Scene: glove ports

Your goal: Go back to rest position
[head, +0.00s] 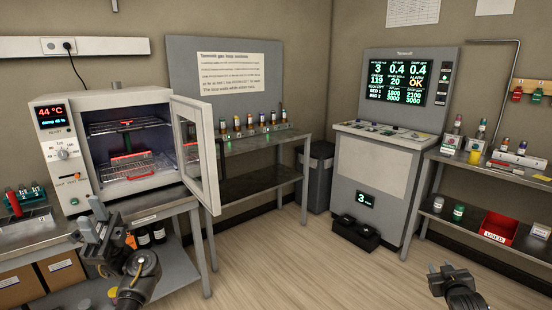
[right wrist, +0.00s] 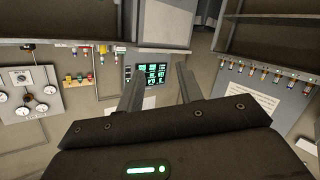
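My left gripper (head: 91,218) is at the lower left in the head view, in front of the open oven and its bench. Its two fingers look apart with nothing between them. My right gripper (head: 440,268) is at the lower right, over the bare floor in the picture. In the right wrist view its two fingers (right wrist: 160,74) stand apart and nothing is between them. Neither gripper appears to touch anything.
A heating oven (head: 60,115) has its glass door (head: 196,150) swung open towards me, close to my left arm. A shelf bench (head: 245,150), a console (head: 376,160) and a right-hand bench (head: 490,165) line the walls. The wooden floor (head: 290,265) between is clear.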

